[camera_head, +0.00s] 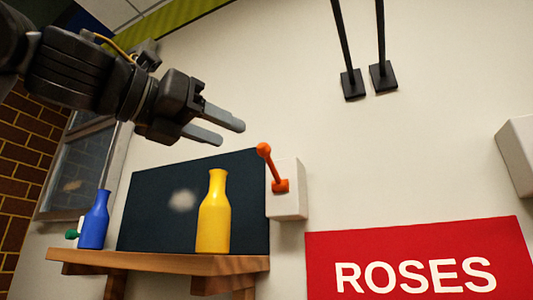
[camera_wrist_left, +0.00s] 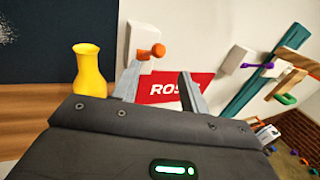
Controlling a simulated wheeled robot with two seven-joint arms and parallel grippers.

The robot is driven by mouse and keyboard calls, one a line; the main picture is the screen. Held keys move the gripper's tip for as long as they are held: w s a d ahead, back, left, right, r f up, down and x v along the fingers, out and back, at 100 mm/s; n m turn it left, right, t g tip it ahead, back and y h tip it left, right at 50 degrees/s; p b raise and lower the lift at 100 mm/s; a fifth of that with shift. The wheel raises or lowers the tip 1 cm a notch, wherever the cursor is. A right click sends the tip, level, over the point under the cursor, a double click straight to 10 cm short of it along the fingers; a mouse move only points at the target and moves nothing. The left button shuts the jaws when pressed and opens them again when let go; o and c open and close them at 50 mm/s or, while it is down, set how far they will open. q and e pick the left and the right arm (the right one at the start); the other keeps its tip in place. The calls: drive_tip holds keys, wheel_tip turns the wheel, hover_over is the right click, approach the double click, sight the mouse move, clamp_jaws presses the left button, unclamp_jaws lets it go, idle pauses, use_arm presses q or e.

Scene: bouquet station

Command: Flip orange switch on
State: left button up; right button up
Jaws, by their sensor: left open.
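The orange switch lever (camera_head: 271,168) sticks up from a white wall box (camera_head: 290,206), leaning a little left, with a round knob at its top. My left gripper (camera_head: 232,134) is open and empty, its two grey fingers above and left of the knob and apart from it. In the left wrist view, the orange knob (camera_wrist_left: 158,50) appears beyond the fingertips, between the two fingers of the gripper (camera_wrist_left: 157,74). My right gripper is in neither view.
A yellow vase (camera_head: 214,215) and a blue bottle (camera_head: 94,220) stand on a wooden shelf (camera_head: 165,262) before a dark board (camera_head: 150,205). A red ROSES sign (camera_head: 420,245) is at lower right. A purple lever (camera_wrist_left: 257,65) shows on another white box. The wall above the switch is clear.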

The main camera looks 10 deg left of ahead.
sight(259, 146)
use_arm(q)
drive_tip(key=p+x, duration=0.4)
drive_tip(key=x, duration=0.5)
drive_tip(key=shift+w+a+r, duration=0.1)
drive_tip(key=shift+w+a, duration=0.05)
drive_tip(key=shift+w, duration=0.05)
drive_tip(key=shift+w+d+p, duration=0.15)
drive_tip(key=shift+d+p, duration=0.15)
drive_tip(key=shift+p, duration=0.05)
drive_tip(key=shift+w+d, duration=0.1)
drive_tip(key=shift+d, duration=0.05)
clamp_jaws()
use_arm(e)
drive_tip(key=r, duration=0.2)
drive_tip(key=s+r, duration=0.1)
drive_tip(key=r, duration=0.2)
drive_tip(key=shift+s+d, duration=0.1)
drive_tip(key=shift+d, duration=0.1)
